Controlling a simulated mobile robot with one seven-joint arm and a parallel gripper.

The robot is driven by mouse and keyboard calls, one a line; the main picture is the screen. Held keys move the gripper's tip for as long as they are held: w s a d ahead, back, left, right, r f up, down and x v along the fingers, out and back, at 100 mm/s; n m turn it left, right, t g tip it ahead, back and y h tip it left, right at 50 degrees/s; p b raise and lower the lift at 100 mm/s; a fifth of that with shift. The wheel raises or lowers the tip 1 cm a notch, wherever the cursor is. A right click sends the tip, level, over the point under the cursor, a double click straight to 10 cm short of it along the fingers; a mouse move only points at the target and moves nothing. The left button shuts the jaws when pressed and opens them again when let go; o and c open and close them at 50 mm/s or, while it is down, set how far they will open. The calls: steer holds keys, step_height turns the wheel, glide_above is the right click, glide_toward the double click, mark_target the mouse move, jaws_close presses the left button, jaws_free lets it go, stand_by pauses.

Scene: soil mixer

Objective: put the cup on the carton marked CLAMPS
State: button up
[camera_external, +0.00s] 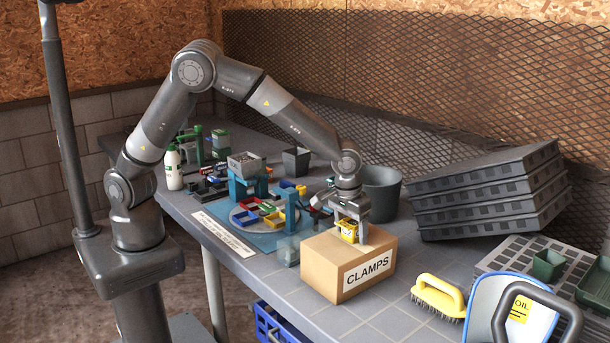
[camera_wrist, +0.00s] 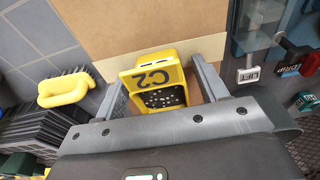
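The yellow cup (camera_external: 349,231), marked C2, appears to stand on top of the cardboard carton marked CLAMPS (camera_external: 325,260). The wrist view shows the cup (camera_wrist: 153,77) with dark grains inside and the brown carton top (camera_wrist: 125,25) beyond it. My gripper (camera_external: 349,236) is low over the carton, with one finger on each side of the cup. In the wrist view my gripper (camera_wrist: 158,70) looks open, with a strip of carton visible between the cup and the right finger. The cup's contact with the carton is partly hidden.
A yellow-handled brush (camera_external: 438,296) lies right of the carton. Stacked black trays (camera_external: 490,190) and a dark bucket (camera_external: 381,193) stand behind. A blue mat (camera_external: 235,235) with coloured bins lies to the left. The bench front by the carton is clear.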

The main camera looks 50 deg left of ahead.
mark_target(346, 223)
steer(key=shift+r, duration=0.15)
steer(key=r, duration=0.4)
steer(key=s+r, duration=0.1)
steer(key=r, duration=0.6)
steer(key=shift+s+r, duration=0.3)
steer(key=shift+s, duration=0.1)
steer(key=a+r+h, duration=0.1)
steer(key=a+r, duration=0.3)
steer(key=a, duration=0.5)
steer(key=a+r+t, duration=0.1)
steer(key=a+r, duration=0.2)
steer(key=a, duration=0.5)
steer(key=a+r+h, duration=0.1)
steer(key=a+r, duration=0.3)
steer(key=a, duration=0.5)
steer(key=s+a+f+t+y, duration=0.1)
steer(key=s+a+t+y, duration=0.1)
steer(key=s+a, duration=1.4)
steer(key=shift+s+a+t, duration=0.25)
steer(key=shift+a+t, duration=0.15)
steer(key=shift+a, duration=0.6)
